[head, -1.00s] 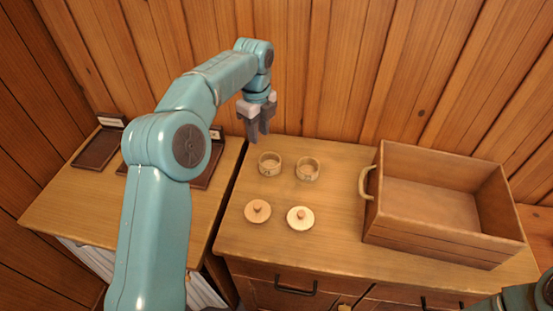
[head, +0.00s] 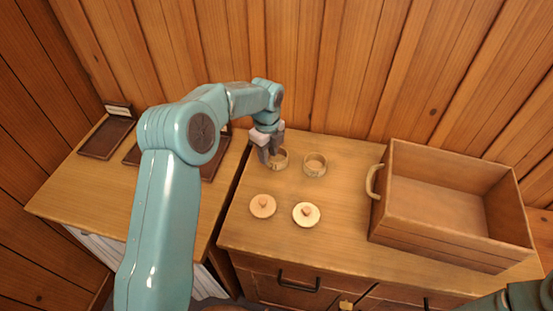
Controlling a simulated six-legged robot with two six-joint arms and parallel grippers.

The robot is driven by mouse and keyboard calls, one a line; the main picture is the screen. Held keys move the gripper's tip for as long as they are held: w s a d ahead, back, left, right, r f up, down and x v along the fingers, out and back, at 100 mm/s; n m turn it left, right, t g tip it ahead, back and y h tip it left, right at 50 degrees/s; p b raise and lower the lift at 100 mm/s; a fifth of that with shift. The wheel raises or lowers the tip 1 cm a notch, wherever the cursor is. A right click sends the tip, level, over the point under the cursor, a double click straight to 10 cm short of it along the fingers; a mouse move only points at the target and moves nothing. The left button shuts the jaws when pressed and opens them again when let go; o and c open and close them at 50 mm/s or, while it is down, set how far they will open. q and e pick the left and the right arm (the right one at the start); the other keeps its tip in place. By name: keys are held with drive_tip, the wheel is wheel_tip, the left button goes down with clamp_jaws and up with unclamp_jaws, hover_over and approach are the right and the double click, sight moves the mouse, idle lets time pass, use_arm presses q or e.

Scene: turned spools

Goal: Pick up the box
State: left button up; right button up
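Two small round, open-topped wooden boxes stand side by side near the back of the wooden cabinet top: a left one (head: 281,163) and a right one (head: 315,165). My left gripper (head: 269,156) points down at the left round box, its fingers apart. The fingers overlap that box's left rim in the picture and hide part of it; I cannot tell whether they touch it. A large open wooden crate (head: 450,246) with a loop handle on its left side stands at the right and looks empty. My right gripper is out of view; only part of my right arm shows at the bottom right.
Two round knobbed lids, one tan (head: 262,206) and one paler (head: 306,215), lie in front of the round boxes. A lower-left counter (head: 90,190) holds dark trays (head: 107,137). A plank wall closes the back. The cabinet top between lids and crate is clear.

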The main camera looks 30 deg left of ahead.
sight(270, 161)
use_arm(q)
drive_tip(key=f, duration=0.4)
drive_tip(key=shift+w+d+f+p, duration=0.15)
drive_tip(key=shift+w+f+p, duration=0.15)
drive_tip(key=shift+w+p, duration=0.1)
drive_tip(key=shift+s+r, duration=0.15)
drive_tip(key=shift+s, duration=0.05)
drive_tip(key=shift+w, duration=0.15)
clamp_jaws()
